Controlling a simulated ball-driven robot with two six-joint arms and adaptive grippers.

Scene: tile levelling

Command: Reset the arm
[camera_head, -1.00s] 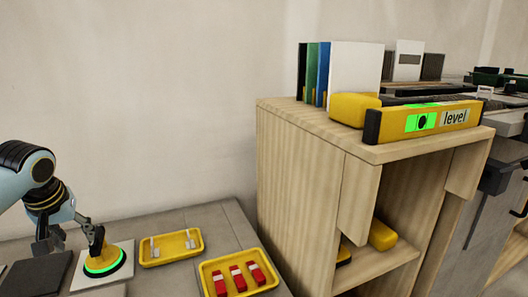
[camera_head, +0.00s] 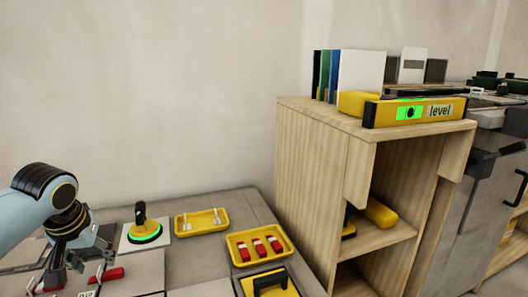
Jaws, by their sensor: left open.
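My left arm comes in from the left, and its open gripper (camera_head: 78,272) is low in the head view, over the grey tiled surface. My right gripper is not in view.
A yellow tray with pale clips (camera_head: 202,233) and a yellow tray with red wedges (camera_head: 230,248) lie right of the lifter. A black-handled tool (camera_head: 270,281) is in front. A wooden shelf (camera_head: 312,170) bears a yellow level (camera_head: 415,112) and upright boards. A grey cabinet stands at right.

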